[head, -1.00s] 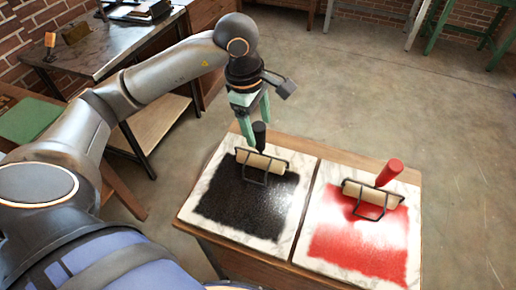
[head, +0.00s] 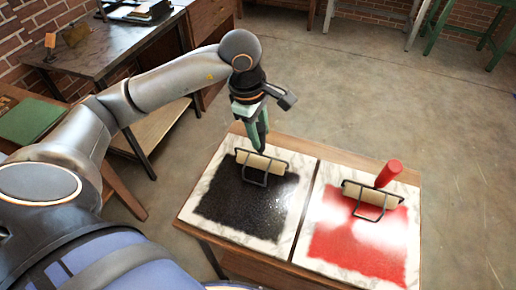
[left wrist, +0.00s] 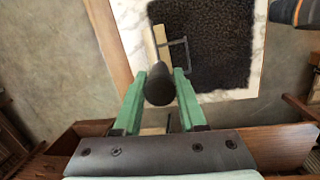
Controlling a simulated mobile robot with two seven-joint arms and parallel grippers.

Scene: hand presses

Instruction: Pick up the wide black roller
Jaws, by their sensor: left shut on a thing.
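The wide black roller (head: 261,161) has a cream barrel, a dark wire frame and a black handle. It rests on the black-inked marble slab (head: 195,205). My left gripper (head: 259,145) has green fingers and is shut on the black handle, which mostly hides behind the fingers in the head view. In the left wrist view the black handle (left wrist: 159,85) sits between the two green fingertips, with the barrel (left wrist: 161,44) beyond it. My right gripper is in no view.
A red-handled roller (head: 371,193) lies on the red-inked slab (head: 303,243) to the right. Both slabs lie on a wooden table (head: 232,255). A dark-topped bench (head: 115,45) stands at the back left. The floor beyond the table is clear.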

